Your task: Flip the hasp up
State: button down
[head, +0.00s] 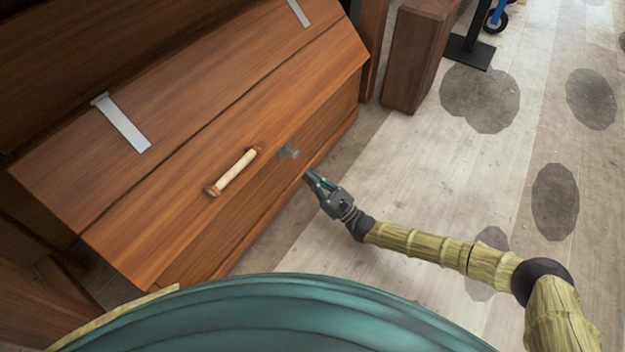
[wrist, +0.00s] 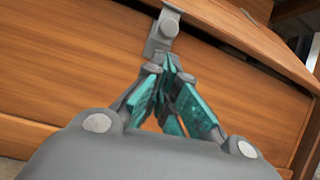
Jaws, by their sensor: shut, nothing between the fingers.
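The hasp (head: 289,151) is a small grey metal fitting on the front of a brown wooden chest (head: 150,235), right of the chest's pale handle. In the wrist view the hasp (wrist: 161,33) hangs down over the seam between lid and body, with a knob-like lower part. My gripper (head: 308,174) is shut and empty, just in front of the chest, below and right of the hasp. In the wrist view my gripper's fingertips (wrist: 168,62) are together just under the hasp's lower end. I cannot tell whether they touch it.
The pale handle (head: 233,172) sticks out from the chest front left of the hasp. Metal strap hinges (head: 122,123) lie on the lid. A brown wooden block (head: 418,55) stands behind the chest at the right.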

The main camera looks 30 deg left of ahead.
jog(key=b+x, duration=0.2)
jog(key=x, duration=0.5)
jog(key=shift+b, duration=0.4)
jog(key=shift+r+h+p, duration=0.2)
jog(key=shift+h+p, duration=0.1)
jog(key=shift+p, duration=0.25)
